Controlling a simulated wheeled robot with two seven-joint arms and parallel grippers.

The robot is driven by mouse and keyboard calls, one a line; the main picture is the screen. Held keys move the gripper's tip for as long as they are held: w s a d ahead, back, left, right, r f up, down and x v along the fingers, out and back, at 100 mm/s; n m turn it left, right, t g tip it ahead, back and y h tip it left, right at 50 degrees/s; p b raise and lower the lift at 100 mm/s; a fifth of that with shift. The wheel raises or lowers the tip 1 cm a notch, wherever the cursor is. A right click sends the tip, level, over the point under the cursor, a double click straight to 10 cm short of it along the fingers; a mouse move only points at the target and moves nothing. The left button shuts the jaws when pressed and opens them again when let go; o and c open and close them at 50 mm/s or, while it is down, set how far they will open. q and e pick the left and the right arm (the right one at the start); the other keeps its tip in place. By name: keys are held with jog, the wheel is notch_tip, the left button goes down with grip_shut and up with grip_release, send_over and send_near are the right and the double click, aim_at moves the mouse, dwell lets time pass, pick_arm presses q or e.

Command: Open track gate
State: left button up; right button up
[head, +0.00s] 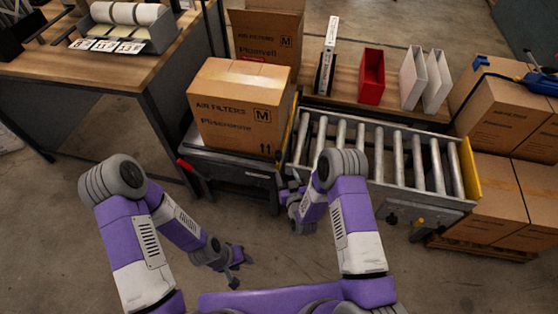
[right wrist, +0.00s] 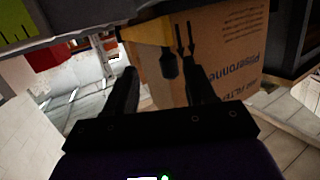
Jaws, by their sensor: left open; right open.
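The roller track (head: 380,150) runs to the right from beside a box. A yellow gate plate (head: 289,125) stands at its left end, between rollers and box. Another yellow plate (head: 471,168) closes its right end. My right gripper (head: 291,188) is open, low in front of the track's left end. In the right wrist view, a yellow part (right wrist: 150,32) with a dark handle-like knob (right wrist: 169,64) shows beyond the open right fingers (right wrist: 160,72); contact cannot be told. My left gripper (head: 238,264) is open and empty over the floor.
A closed air-filter box (head: 240,108) sits on a dark stand with a red handle (head: 185,165). Behind the track are an open box (head: 268,40), a red holder (head: 371,75) and white holders (head: 425,80). Stacked boxes (head: 495,200) stand right; a desk (head: 90,70) stands left.

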aim_at(279, 158)
jog(key=shift+w+a+r+n+t+b, duration=0.2)
jog(key=shift+w+a+r+t, duration=0.15)
jog(key=shift+w+t, duration=0.2)
jog(key=shift+w+a+r+n+t+b, duration=0.1)
jog(key=shift+w+a+r+t+b, duration=0.1)
jog(key=shift+w+r+t, duration=0.3)
jog(key=w, duration=0.2)
jog(key=w+b, duration=0.1)
jog(key=w, duration=0.1)
jog(key=w+a+b, duration=0.1)
jog(key=w, duration=0.1)
jog(key=shift+w, duration=0.4)
jog(key=shift+c, duration=0.2)
grip_shut()
